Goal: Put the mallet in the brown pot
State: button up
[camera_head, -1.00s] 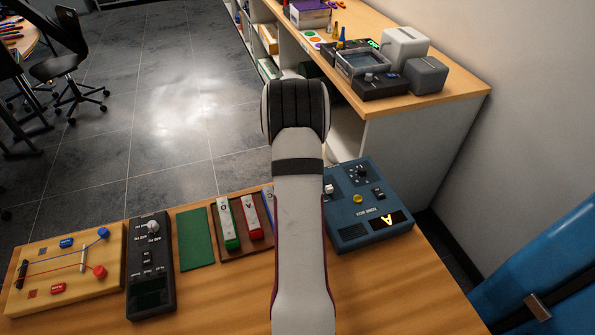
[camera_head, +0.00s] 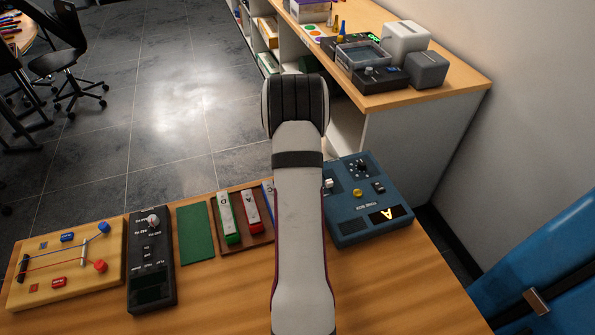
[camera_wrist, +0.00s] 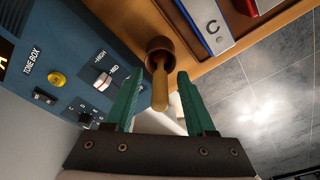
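In the wrist view a small brown pot (camera_wrist: 159,43) with a dark reddish inside stands between the blue tone box and the chime bars. A wooden mallet (camera_wrist: 160,88) stands with its thin end down in the pot's mouth and its thicker, lighter end towards the camera. I cannot see whether it touches the pot's bottom. My gripper (camera_wrist: 159,76) has two teal fingers spread wide on either side of the mallet, with clear gaps to it. In the head view my arm hides the pot, the mallet and the fingers.
The blue tone box (camera_head: 366,201) is close on the right of my arm. Chime bars (camera_head: 252,212), a green mat (camera_head: 195,234), a black device (camera_head: 150,262) and a wooden string board (camera_head: 65,266) line the table to the left. The table front (camera_head: 400,305) is clear at right.

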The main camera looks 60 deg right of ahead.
notch_tip(320, 180, up, 16)
jog(key=a, duration=0.2)
jog(key=w+a+r+n, duration=0.2)
jog(key=w+a, duration=0.1)
jog(key=a, duration=0.5)
jog(key=w+a+r+n, duration=0.1)
jog(key=w+a+n, duration=0.1)
jog(key=a, duration=0.6)
jog(key=s+a+n+y, duration=0.1)
jog(key=s+a+n, duration=0.2)
jog(key=a, duration=0.8)
jog(key=s+a+n+y, duration=0.2)
jog(key=s+a+n, duration=0.15)
jog(key=a, duration=0.85)
jog(key=s+a+f+n, duration=0.2)
jog(key=s+a+f, duration=0.1)
jog(key=s+a, duration=0.2)
jog(key=s, duration=0.2)
jog(key=shift+s+a+f, duration=0.15)
jog(key=shift+s+a, duration=0.25)
